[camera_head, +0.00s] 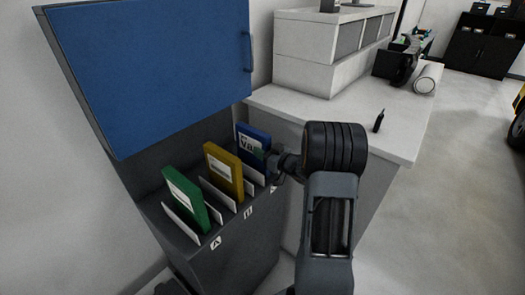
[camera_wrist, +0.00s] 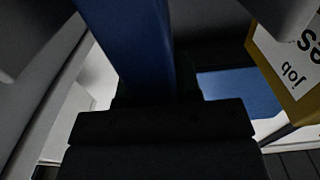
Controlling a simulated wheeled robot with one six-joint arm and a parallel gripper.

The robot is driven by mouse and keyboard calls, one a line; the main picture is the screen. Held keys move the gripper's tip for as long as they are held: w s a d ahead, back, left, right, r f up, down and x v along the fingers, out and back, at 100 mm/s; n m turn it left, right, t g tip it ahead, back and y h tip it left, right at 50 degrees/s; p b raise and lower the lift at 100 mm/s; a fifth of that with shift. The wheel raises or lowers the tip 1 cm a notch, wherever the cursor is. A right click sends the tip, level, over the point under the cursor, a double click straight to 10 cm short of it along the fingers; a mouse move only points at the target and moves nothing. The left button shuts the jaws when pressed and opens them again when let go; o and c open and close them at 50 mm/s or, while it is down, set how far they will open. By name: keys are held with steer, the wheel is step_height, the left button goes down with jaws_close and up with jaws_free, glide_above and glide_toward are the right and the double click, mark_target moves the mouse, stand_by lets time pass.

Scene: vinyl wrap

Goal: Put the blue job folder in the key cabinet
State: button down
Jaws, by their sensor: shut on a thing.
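The blue job folder (camera_head: 252,135) stands nearly upright in the right-hand slot of the dark key cabinet (camera_head: 232,262), beside a white divider. My gripper (camera_head: 272,160) is shut on it from the right, low on its edge. Whether the folder's bottom touches the slot floor is hidden. In the wrist view the blue folder (camera_wrist: 130,40) rises from between the dark jaws (camera_wrist: 165,100). A yellow folder (camera_head: 225,170) stands in the middle slot and a green folder (camera_head: 184,195) in the left slot.
A blue panel with a handle (camera_head: 150,65) covers the cabinet above the slots. White dividers separate the slots; labels A and B show on the front. A white counter (camera_head: 350,120) to the right holds a small black bottle (camera_head: 378,121).

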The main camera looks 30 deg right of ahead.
steer(key=shift+f, duration=0.3)
steer(key=c, duration=0.7)
jaws_free()
steer(key=shift+c, duration=0.2)
steer(key=b+v, duration=0.1)
steer(key=v, duration=1.2)
steer(key=shift+s+d+b, duration=0.2)
steer(key=shift+s+b, duration=0.2)
